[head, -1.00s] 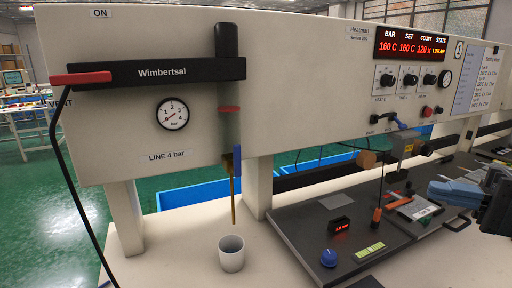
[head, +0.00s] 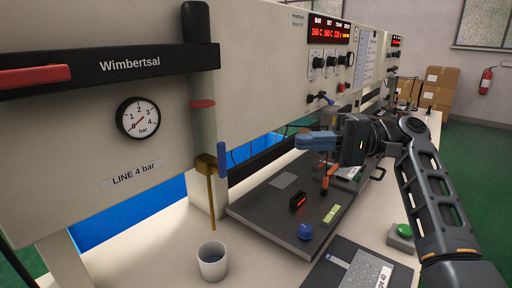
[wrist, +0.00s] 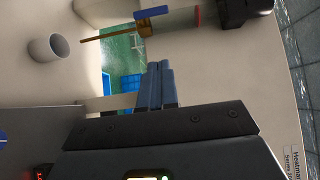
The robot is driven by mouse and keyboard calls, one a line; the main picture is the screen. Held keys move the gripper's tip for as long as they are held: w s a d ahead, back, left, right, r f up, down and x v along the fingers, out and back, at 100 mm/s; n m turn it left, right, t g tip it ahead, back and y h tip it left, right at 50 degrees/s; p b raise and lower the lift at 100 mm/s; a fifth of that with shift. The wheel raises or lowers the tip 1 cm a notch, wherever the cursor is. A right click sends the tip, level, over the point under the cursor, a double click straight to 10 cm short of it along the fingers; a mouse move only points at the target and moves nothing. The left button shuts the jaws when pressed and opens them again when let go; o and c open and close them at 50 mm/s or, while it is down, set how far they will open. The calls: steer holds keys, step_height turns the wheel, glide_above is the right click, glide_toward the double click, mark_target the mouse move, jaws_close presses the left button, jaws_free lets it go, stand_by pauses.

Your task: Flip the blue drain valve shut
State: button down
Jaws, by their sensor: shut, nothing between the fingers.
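The blue drain valve lever (head: 222,161) hangs upright beside a brass valve body (head: 206,164), in line with the brass spout (head: 212,200). The valve sits under the clear filter bowl (head: 203,128). In the wrist view the lever (wrist: 152,12) shows at the top, beyond the fingertips. My gripper (head: 298,142) is to the right of the valve, apart from it, over the dark mat. Its blue fingers are shut together and empty; they also show in the wrist view (wrist: 159,66).
A white cup (head: 212,260) stands below the spout. A dark mat (head: 262,215) holds a blue knob (head: 305,231) and small devices. The black bar (head: 110,66) with a red handle crosses above. Air between gripper and valve looks clear.

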steer(key=shift+s+a+p, duration=0.65)
steer(key=shift+s+a, duration=0.05)
steer(key=shift+a, duration=1.3)
steer(key=shift+s+a+p, duration=0.7)
steer(key=shift+s+a, duration=0.05)
steer(key=shift+a, duration=1.25)
steer(key=shift+s+a+p, duration=0.65)
steer(key=shift+s+a, duration=0.05)
steer(key=shift+a, duration=1.3)
steer(key=shift+a, duration=0.1)
steer(key=shift+b, duration=0.4)
steer(key=shift+s+r, duration=0.1)
steer(key=shift+n+h, duration=0.3)
